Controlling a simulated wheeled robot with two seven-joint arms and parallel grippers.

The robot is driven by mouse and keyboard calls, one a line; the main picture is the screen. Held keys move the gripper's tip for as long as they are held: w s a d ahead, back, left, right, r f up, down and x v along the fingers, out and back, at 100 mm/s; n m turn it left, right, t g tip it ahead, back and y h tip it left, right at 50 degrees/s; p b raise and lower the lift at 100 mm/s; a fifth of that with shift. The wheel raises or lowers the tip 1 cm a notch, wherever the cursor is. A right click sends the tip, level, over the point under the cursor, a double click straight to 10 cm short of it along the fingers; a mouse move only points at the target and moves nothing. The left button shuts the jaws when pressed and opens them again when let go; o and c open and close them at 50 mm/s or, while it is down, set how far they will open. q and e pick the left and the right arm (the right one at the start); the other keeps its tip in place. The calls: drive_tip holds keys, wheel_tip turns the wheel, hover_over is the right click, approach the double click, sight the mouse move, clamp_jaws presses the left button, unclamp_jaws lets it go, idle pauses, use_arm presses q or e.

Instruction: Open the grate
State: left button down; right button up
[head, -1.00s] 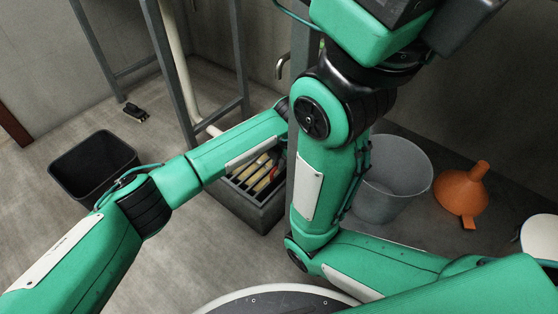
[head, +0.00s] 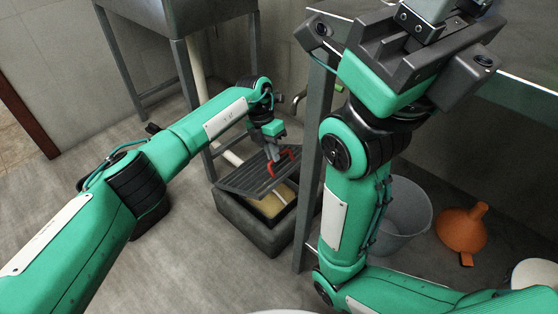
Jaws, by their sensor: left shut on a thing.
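The dark slatted grate (head: 248,179) is tilted up over a dark grey floor box (head: 240,222), with its raised edge at the far right. Below it, a tan inside (head: 270,203) shows through the gap at the front right. My left gripper (head: 282,162), with red fingers, is shut on the grate at its raised right side. The exact contact is partly hidden by the fingers. My right arm stands upright on the right, and its fingers are beyond the top edge of the picture.
A grey post (head: 310,170) stands just right of the box. A grey bucket (head: 402,215) and an orange funnel (head: 463,229) are farther right. A metal stand (head: 190,85) is behind the box. A black bin (head: 150,222) is mostly hidden by my left arm.

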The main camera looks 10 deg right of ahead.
use_arm(q)
drive_tip(key=shift+w+a+r, duration=0.55)
drive_tip(key=shift+w, duration=0.1)
